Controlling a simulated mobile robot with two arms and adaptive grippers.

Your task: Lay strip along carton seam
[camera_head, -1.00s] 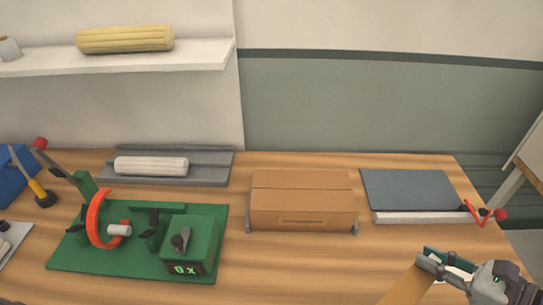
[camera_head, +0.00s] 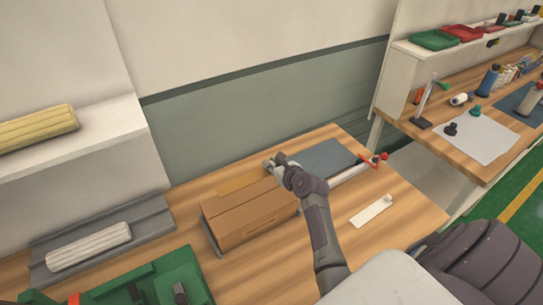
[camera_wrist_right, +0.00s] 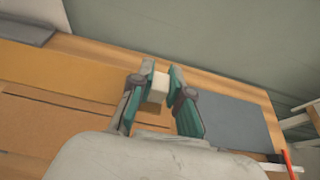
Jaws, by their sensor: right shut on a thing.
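The brown carton (camera_head: 250,222) sits on the wooden table, with a seam running lengthwise along its top. The tan strip (camera_head: 238,186) shows at the carton's far side, roughly parallel to the seam; I cannot tell whether it touches the carton. In the right wrist view, the strip (camera_wrist_right: 60,76) stretches left from my fingers, beyond the carton top (camera_wrist_right: 50,125). My right gripper (camera_head: 274,164) is at the strip's right end, shut on a cream block (camera_wrist_right: 158,87) that appears to be its end piece. It also shows in the wrist view (camera_wrist_right: 155,90). My left gripper is out of view.
A dark grey plate (camera_head: 328,158) lies right of the carton, with a red-handled tool (camera_head: 376,160) near it. A white flat piece (camera_head: 372,211) lies on the table in front. A grey tray with a white roll (camera_head: 90,246) and a green fixture (camera_head: 160,285) stand left.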

